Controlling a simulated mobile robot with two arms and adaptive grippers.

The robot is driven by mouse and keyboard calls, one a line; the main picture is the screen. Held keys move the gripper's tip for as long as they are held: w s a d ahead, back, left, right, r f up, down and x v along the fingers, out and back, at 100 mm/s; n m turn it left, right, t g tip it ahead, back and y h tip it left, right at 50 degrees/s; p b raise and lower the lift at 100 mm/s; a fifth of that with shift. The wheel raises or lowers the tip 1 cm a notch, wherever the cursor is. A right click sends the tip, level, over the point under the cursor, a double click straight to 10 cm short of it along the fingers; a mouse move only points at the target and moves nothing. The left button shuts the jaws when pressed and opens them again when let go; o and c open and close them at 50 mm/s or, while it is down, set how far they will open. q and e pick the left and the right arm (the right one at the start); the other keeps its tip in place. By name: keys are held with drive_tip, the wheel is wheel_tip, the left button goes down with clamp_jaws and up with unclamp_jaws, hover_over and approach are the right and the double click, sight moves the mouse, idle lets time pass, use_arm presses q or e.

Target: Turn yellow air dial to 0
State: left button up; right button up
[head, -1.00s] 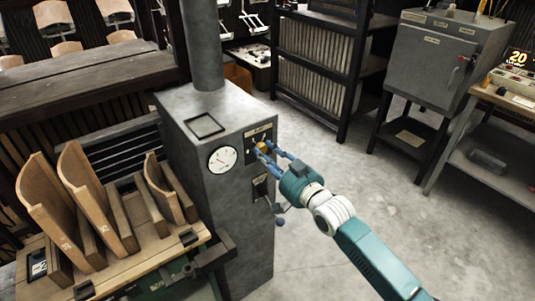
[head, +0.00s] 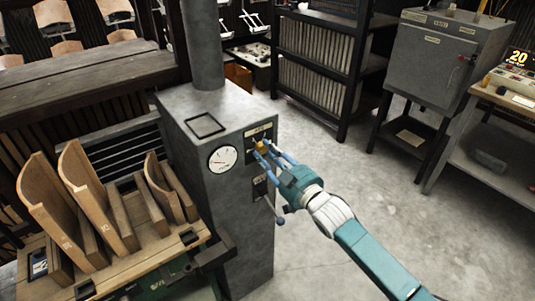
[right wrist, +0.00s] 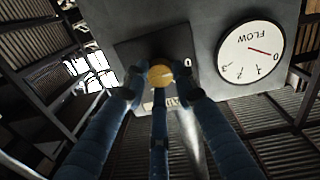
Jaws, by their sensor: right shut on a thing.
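The yellow air dial (head: 262,147) is a small round knob on a dark plate on the front of the grey metal cabinet (head: 247,215). My right gripper (head: 262,148) is shut on the dial. In the right wrist view, the blue fingers (right wrist: 158,84) reach around the yellow dial (right wrist: 161,75) and partly hide its plate. A "0" mark shows just right of the dial there. The white flow gauge (head: 222,159) sits left of the dial; its red needle also shows on the gauge in the right wrist view (right wrist: 252,66). My left gripper is out of view.
Wooden curved pieces (head: 85,195) stand on a bench at the left. A dark rack (head: 320,75) and a grey cabinet (head: 433,62) stand behind. Grey floor is clear at the right.

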drive_tip(key=shift+f, duration=0.35)
clamp_jaws()
drive_tip(key=o, duration=0.9)
unclamp_jaws()
drive_tip(key=shift+c, duration=0.2)
drive_tip(key=shift+o, duration=1.4)
drive_tip(key=shift+r, duration=0.15)
drive_tip(key=v, duration=1.2)
